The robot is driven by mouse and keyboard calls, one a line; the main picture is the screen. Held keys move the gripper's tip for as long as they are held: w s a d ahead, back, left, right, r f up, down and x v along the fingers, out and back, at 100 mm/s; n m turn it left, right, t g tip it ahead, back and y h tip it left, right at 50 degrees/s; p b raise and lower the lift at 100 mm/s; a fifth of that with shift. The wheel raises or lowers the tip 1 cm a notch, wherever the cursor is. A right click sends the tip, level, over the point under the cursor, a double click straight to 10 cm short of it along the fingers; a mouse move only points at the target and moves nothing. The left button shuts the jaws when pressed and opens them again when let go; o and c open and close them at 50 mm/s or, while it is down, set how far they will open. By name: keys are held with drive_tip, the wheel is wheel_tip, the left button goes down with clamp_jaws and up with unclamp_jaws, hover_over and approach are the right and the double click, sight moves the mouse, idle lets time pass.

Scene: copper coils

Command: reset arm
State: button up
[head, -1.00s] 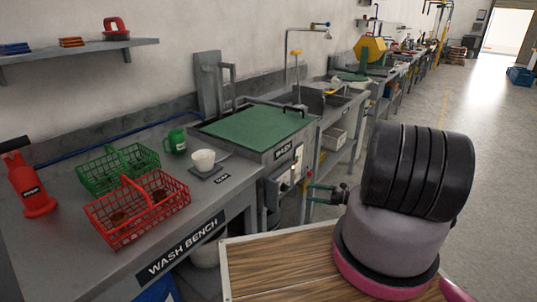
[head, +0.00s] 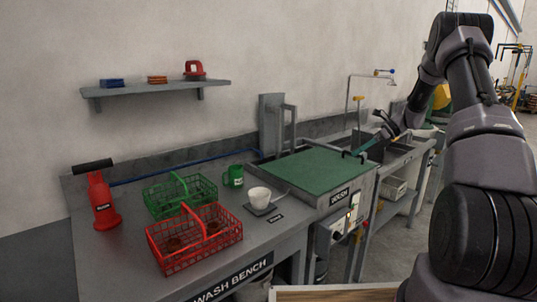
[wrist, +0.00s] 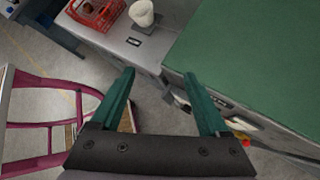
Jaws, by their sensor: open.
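My gripper (head: 354,154) is at the right end of the washer's green lid (head: 312,170) in the head view, held out on my raised arm. In the wrist view its two teal fingers (wrist: 159,76) are spread apart with nothing between them. That view shows the green lid (wrist: 250,55) to the right, and the white cup (wrist: 142,12) and red basket (wrist: 98,12) at the top. The gripper's exact height above the washer is hard to tell.
The wash bench (head: 225,262) holds a red basket (head: 195,240), a green basket (head: 180,195), a green mug (head: 233,177), a white cup (head: 260,197) and a red bottle-shaped tool (head: 103,205). A wall shelf (head: 155,88) is above. Open floor (head: 405,235) shows at right.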

drive_tip(key=s+a+r+n+t+h, duration=0.1)
drive_tip(key=s+a+r+n+h, duration=0.3)
drive_tip(key=s+r, duration=0.5)
drive_tip(key=s+a+r+n+t+h, duration=0.1)
drive_tip(key=s+a+r+n, duration=0.3)
drive_tip(key=s+r+n, duration=0.55)
drive_tip(key=s+r+n+t+h, duration=0.1)
drive_tip(key=s+r+n+t, duration=0.1)
drive_tip(key=s, duration=0.7)
drive_tip(key=s+r+n+t+h, duration=0.2)
drive_tip(key=s+r+n, duration=0.2)
drive_tip(key=s, duration=0.6)
drive_tip(key=shift+s+a, duration=0.25)
drive_tip(key=shift+a, duration=0.2)
drive_tip(key=shift+r, duration=0.1)
